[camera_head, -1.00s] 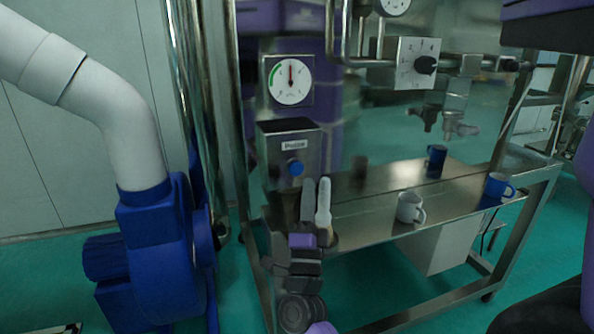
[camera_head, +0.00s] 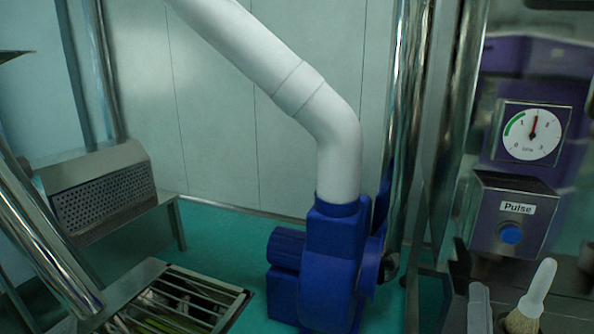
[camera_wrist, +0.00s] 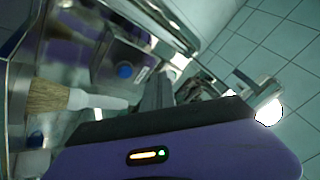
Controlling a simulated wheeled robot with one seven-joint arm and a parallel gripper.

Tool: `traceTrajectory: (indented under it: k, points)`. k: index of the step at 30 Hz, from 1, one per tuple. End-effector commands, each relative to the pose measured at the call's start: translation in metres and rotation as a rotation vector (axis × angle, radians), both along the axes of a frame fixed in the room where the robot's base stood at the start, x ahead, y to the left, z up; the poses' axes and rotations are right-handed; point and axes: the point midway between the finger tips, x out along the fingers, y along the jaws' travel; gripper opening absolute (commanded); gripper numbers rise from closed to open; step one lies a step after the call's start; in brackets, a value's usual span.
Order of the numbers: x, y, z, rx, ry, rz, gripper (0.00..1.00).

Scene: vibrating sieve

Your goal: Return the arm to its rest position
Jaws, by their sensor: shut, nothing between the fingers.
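My gripper (camera_wrist: 155,92) shows in the wrist view as dark grey fingers above my purple hand, shut and empty. In the head view only a grey fingertip part (camera_head: 479,303) shows at the bottom right edge; the rest of my arm is outside the picture. A brush (camera_head: 540,290) with a white handle and tan bristles stands just right of it in the head view. The brush also shows in the wrist view (camera_wrist: 52,96), its handle end near my fingers but apparently not held.
A steel control box (camera_head: 512,215) with a blue Pulse button and a dial gauge (camera_head: 531,130) are at the right. A blue blower (camera_head: 330,265) with a white duct stands centre. A slatted steel tray (camera_head: 180,300) and perforated bin (camera_head: 103,192) are at the left. Green floor lies between.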

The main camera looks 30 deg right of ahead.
Motion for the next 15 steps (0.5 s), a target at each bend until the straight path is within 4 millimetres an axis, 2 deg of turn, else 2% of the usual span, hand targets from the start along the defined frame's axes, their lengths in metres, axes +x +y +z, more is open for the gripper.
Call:
traceTrajectory:
  k: [1, 3, 8, 15]
  points:
    - [-0.002, 0.023, -0.014, 0.0, 0.071, 0.024, 0.0]
    - [-0.005, 0.052, -0.03, -0.015, 0.174, 0.057, 0.0]
    - [-0.023, 0.115, -0.064, -0.059, 0.401, 0.147, 0.0]
    - [-0.073, 0.194, -0.104, -0.164, 0.713, 0.315, 0.0]
